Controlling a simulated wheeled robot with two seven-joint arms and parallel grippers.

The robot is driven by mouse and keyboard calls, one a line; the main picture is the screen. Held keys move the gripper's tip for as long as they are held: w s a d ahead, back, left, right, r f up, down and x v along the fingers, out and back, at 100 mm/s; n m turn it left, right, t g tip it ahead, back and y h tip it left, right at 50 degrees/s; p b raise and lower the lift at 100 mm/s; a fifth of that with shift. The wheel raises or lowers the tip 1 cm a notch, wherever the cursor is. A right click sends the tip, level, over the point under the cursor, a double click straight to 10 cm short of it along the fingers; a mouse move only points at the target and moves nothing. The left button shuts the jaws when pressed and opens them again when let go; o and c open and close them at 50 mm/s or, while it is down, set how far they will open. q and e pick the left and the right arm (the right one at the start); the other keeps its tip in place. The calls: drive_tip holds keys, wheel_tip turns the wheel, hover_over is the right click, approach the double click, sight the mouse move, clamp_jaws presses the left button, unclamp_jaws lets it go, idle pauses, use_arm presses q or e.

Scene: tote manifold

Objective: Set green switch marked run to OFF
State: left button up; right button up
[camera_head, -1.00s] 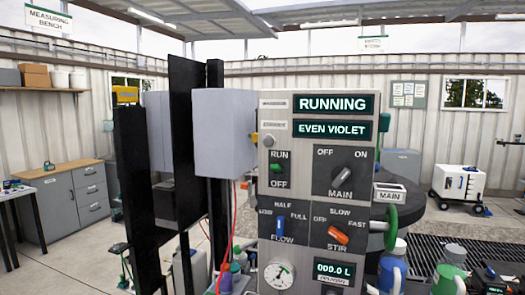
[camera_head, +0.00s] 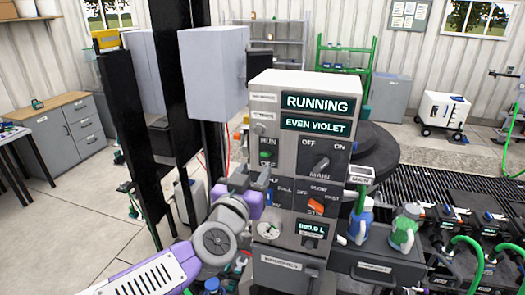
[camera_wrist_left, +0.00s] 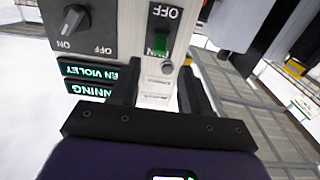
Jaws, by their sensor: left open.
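The green switch (camera_head: 265,154) sits on the upper left of the grey panel (camera_head: 277,92), between its RUN label above and OFF label below. In the left wrist view the panel is upside down, and the green switch (camera_wrist_left: 161,42) has its green part toward RUN. My left gripper (camera_wrist_left: 158,75) is open and empty, its two black fingers on either side of the strip near the switch, apart from it as far as I can tell. In the head view my left arm rises in front of the panel's lower left; the fingertips are hard to make out there.
The panel displays (camera_head: 317,104) read RUNNING and EVEN VIOLET. The MAIN knob (camera_head: 321,165) is right of the switch, with the orange STIR knob (camera_head: 316,207) below. A grey box (camera_head: 214,75) and dark posts stand left of the panel. Bottles (camera_head: 405,228) stand at right.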

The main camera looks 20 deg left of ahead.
sight(266, 154)
use_arm(q)
drive_tip(key=w, duration=0.7)
drive_tip(key=shift+w+d+f, duration=0.1)
drive_tip(key=shift+d+f, duration=0.05)
drive_tip(key=shift+f, duration=0.05)
clamp_jaws()
